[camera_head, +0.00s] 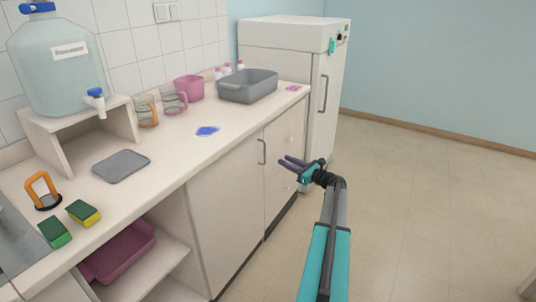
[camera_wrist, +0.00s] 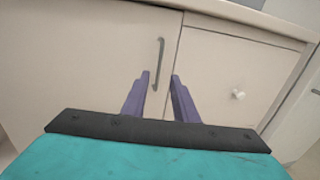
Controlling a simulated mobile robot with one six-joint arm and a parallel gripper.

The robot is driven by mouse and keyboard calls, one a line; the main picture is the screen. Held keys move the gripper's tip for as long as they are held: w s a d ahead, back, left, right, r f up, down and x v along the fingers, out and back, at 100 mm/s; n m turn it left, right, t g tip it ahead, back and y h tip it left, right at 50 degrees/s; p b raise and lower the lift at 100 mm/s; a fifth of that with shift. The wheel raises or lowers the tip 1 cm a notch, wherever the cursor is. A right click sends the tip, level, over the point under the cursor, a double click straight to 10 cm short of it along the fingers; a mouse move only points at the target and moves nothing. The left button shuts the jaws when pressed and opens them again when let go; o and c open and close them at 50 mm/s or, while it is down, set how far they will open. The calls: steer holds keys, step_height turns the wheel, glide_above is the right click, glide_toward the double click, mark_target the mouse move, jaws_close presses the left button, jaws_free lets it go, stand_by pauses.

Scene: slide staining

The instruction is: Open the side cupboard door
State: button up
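A closed cream cupboard door (camera_head: 233,200) under the counter has a grey vertical bar handle (camera_head: 262,151) near its right edge. The door (camera_wrist: 80,60) and its handle (camera_wrist: 159,63) also show in the wrist view. A closed front (camera_wrist: 245,65) with a small white knob (camera_wrist: 238,94) is to its right. My gripper (camera_head: 282,161) is in front of these fronts, just right of the handle in the head view. Its two purple fingers are apart and empty in the wrist view (camera_wrist: 160,76), with the handle beyond them. The gap to the handle is unclear.
A tall white cabinet (camera_head: 280,42) with its own handle (camera_head: 323,94) stands at the counter's far end. The counter (camera_head: 160,178) overhangs the doors and holds a grey basin (camera_head: 248,93). An open shelf with a pink tray (camera_head: 120,255) is at left. The floor (camera_head: 420,190) is clear.

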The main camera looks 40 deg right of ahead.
glide_toward(258, 149)
steer(key=w, duration=0.4)
steer(key=shift+w+d+r, duration=0.1)
steer(key=shift+w+d, duration=0.15)
jaws_close()
stand_by(1.4)
steer(key=shift+a, duration=0.4)
steer(key=shift+s+d, duration=0.2)
